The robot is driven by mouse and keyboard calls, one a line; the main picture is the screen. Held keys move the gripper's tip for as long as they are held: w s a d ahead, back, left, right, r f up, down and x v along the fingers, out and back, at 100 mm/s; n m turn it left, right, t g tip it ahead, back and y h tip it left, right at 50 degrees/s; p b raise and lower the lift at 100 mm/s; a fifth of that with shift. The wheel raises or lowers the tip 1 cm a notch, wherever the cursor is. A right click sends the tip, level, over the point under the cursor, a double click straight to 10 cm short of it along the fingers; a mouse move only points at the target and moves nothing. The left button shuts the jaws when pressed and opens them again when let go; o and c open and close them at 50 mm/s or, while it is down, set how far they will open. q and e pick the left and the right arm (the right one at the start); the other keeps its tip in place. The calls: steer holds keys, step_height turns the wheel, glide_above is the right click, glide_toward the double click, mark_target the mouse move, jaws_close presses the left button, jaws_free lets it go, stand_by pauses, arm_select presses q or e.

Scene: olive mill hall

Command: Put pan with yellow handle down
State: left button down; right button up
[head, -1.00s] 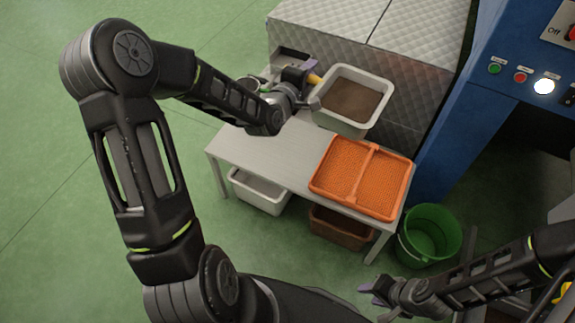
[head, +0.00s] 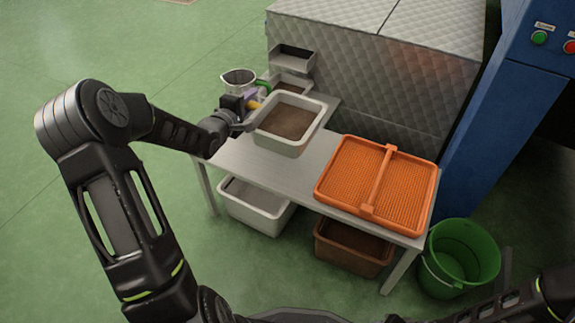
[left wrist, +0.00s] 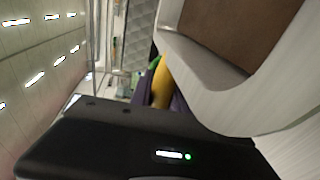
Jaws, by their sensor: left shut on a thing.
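The pan (head: 270,140) is a pale, deep rectangular tray with brown stuff in it and a yellow handle (head: 253,105) on its left side. My left gripper (head: 247,107) is shut on the yellow handle. The pan is level over the back left part of the grey table (head: 240,158); I cannot tell if it touches the top. In the left wrist view the pan's wall (left wrist: 215,85) and yellow handle (left wrist: 162,82) show close up, with the fingers partly hidden.
An orange ribbed tray (head: 404,185) lies on the table's right half. A white bin (head: 255,212) and a brown bin (head: 352,255) stand beneath. A green bucket (head: 458,257) is at the right.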

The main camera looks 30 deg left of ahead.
arm_select(q)
steer(key=shift+r, duration=0.15)
steer(key=shift+f+b, duration=1.25)
steer(key=shift+f, duration=1.25)
step_height(320, 180, down, 4)
steer(key=shift+f+b, duration=0.15)
steer(key=shift+b, duration=1.05)
steer(key=shift+f, duration=0.45)
steer(key=c, duration=1.2)
jaws_free()
steer(key=shift+f, duration=0.15)
steer(key=shift+c, duration=0.2)
